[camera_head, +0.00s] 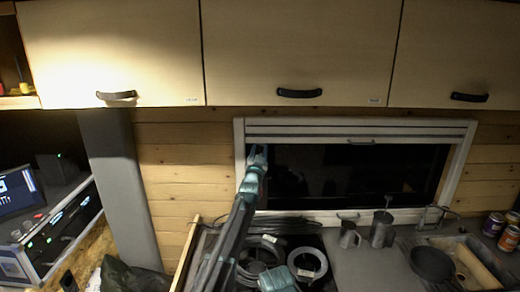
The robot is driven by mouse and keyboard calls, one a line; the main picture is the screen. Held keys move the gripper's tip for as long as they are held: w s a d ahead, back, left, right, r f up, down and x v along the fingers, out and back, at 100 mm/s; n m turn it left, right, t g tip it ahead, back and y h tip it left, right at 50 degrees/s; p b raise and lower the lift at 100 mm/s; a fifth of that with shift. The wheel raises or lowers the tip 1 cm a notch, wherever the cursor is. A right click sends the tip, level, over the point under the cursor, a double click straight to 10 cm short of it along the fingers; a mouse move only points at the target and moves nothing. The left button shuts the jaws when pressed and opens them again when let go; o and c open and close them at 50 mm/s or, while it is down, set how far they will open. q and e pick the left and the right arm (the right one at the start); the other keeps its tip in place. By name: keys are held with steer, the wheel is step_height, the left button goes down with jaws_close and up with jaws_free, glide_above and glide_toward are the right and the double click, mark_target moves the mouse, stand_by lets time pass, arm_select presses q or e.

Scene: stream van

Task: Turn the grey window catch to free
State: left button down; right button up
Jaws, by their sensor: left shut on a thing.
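The window (350,180) has a pale frame and dark glass, set in the wood wall below the cabinets. My left gripper (257,153) is at the upper left of the window, just inside the left side of the frame. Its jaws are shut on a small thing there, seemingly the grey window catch. The catch is mostly hidden by the fingers, so I cannot tell which way it points.
Cabinets (300,50) hang above. Below the window are coiled hoses (306,263), metal jugs (381,230), a dark pan (432,263), a sink (470,255) and cans (494,224). A grey post (118,185) and a monitor (18,193) stand at left.

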arm_select(q)
steer(key=shift+m+h, duration=0.4)
steer(key=shift+m, duration=0.4)
steer(key=shift+c, duration=2)
jaws_free()
